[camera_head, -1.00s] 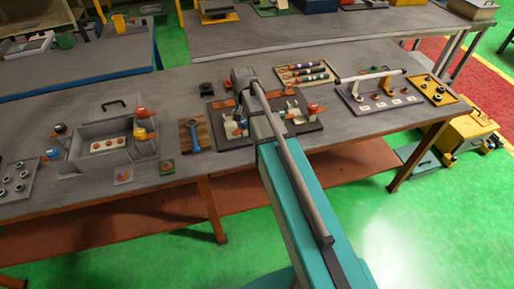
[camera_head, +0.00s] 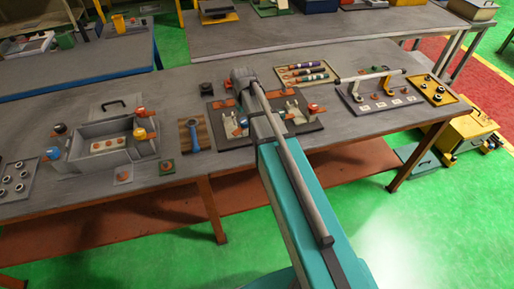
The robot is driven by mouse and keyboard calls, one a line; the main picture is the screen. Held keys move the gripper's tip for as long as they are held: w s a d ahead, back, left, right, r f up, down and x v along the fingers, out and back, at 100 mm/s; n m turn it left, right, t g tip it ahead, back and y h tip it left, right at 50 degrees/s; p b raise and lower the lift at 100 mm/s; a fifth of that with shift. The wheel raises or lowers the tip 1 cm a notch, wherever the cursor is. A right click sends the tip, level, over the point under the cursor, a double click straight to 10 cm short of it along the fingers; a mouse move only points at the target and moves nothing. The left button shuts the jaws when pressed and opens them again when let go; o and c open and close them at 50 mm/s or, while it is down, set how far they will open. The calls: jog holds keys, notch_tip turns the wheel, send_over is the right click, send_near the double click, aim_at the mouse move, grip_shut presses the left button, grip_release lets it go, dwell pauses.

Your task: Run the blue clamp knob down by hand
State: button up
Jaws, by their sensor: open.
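The blue clamp knob (camera_head: 243,121) shows as a small blue spot on the left side of the dark winding fixture plate (camera_head: 226,142), close beside my arm. Pale clamp parts stand around it, and a second pale clamp (camera_head: 292,108) stands on the right side of the plate. My gripper (camera_head: 243,101) is at the end of my arm, below the grey wrist and just above the left part of the fixture. It is small and partly hidden by my arm. It is open, with nothing seen held in it. Whether it touches the knob cannot be told.
A blue-handled tool (camera_head: 194,132) lies on a wooden board left of the fixture. A grey box (camera_head: 88,140) with coloured knobs stands further left. A tray of coloured rods (camera_head: 305,73) and a rack with a bar (camera_head: 385,98) are to the right.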

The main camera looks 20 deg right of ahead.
aim_at(245, 120)
jog(key=n, duration=1.4)
jog(key=shift+r+p, duration=0.3)
notch_tip(245, 120, up, 13)
jog(key=p, duration=1.3)
jog(key=s+f+m+b, duration=1.2)
jog(key=s+m, duration=0.4)
jog(key=shift+m, duration=0.4)
dwell(0.6)
jog(key=shift+f, duration=0.1)
dwell(1.6)
